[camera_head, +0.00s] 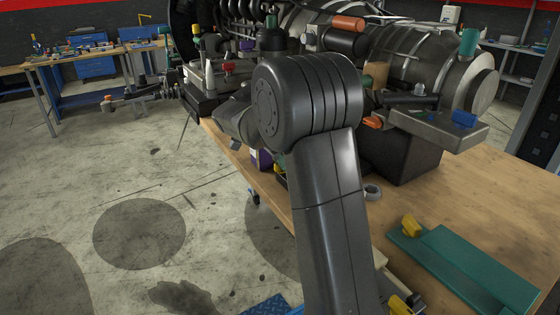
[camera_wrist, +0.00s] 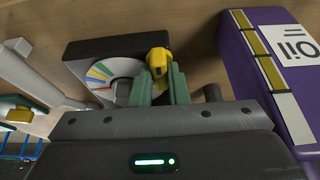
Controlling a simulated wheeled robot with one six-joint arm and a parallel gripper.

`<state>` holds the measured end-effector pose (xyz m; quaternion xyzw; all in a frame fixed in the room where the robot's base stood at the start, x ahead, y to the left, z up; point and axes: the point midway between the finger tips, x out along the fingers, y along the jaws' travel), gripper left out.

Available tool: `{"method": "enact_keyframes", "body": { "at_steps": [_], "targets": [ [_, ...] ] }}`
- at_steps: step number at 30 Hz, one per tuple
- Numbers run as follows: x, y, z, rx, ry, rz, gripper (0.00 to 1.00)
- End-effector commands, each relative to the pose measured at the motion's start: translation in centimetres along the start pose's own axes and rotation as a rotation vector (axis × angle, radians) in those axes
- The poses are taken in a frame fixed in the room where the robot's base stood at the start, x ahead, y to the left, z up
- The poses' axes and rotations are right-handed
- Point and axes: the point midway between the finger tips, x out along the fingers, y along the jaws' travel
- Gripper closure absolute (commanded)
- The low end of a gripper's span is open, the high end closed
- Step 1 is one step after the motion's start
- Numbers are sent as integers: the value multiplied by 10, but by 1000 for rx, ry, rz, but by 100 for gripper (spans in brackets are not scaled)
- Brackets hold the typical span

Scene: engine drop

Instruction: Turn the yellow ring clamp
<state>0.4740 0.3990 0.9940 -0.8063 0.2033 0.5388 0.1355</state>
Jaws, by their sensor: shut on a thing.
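In the wrist view, my gripper (camera_wrist: 160,82) has its two green fingers shut on a yellow piece (camera_wrist: 158,58). I take this piece for the yellow ring clamp. Only its blocky upper part shows between and above the fingertips, and I cannot make out a ring shape. It stands at the right edge of a black case with a shiny disc (camera_wrist: 110,85). In the head view my arm covers the middle of the scene, so my gripper and the held piece are hidden there.
A purple oil container (camera_wrist: 250,70) stands close at right. Grey tool parts (camera_wrist: 30,75) lie at left. In the head view, a large engine (camera_head: 400,60) stands behind my arm. A teal plate (camera_head: 470,265) lies on the wooden bench (camera_head: 500,190), with a yellow knob (camera_head: 411,226).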

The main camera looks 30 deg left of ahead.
Motion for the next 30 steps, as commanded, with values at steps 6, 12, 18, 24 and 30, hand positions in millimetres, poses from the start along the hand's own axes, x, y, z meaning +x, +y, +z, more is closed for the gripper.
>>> {"method": "enact_keyframes", "body": {
  "at_steps": [6,12,18,24,30],
  "targets": [
    [-1,0,0,1,0,-3,72],
    [0,0,0,1,0,-2,64],
    [-5,0,0,0,0,-2,64],
    [-36,-1,0,1,0,-6,64],
    [-84,-1,0,1,-1,-7,64]
  ]
}}
